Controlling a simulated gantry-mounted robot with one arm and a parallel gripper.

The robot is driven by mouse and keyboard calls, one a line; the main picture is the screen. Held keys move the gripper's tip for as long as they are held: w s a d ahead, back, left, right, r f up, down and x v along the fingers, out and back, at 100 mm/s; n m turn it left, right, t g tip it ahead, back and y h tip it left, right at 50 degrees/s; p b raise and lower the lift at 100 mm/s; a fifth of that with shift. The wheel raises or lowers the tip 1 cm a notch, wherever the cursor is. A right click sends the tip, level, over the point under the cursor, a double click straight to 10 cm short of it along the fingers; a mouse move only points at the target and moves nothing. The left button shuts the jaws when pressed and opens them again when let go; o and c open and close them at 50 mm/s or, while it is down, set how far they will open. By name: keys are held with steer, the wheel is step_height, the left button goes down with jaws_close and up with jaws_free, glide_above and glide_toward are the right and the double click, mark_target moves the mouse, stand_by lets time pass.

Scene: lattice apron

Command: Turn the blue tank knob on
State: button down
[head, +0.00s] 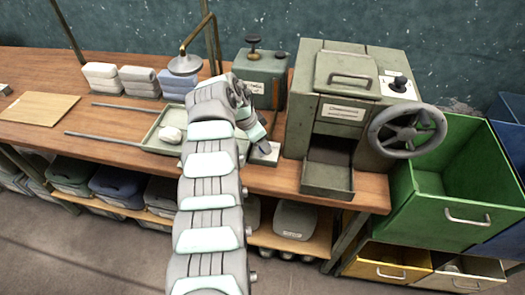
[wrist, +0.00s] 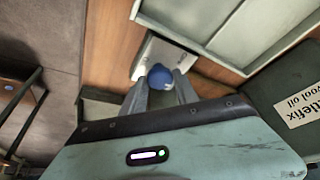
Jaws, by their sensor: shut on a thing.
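In the wrist view a round blue knob (wrist: 160,77) sits over a pale grey plate (wrist: 168,52) on the wooden bench. My gripper (wrist: 160,88) has its two grey fingers on either side of the knob and is shut on it. In the head view my gripper (head: 262,143) points down at the pale plate (head: 266,155) near the bench's front edge. The knob is hidden there behind my gripper. I cannot tell from these frames which way the knob is turned.
A green-grey tank (head: 265,75) with dark knobs stands behind my gripper. A shallow tray (head: 160,140) lies to the left. A machine with a handwheel (head: 407,130) stands close on the right. A green bin (head: 455,190) is farther right.

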steer(key=shift+f+m+b, duration=0.15)
steer(key=shift+m+b, duration=0.15)
steer(key=shift+b, duration=0.6)
steer(key=c, duration=0.9)
jaws_free()
steer(key=shift+c, duration=0.2)
steer(key=p+v, duration=0.2)
steer(key=v, duration=0.9)
steer(key=shift+w, duration=0.2)
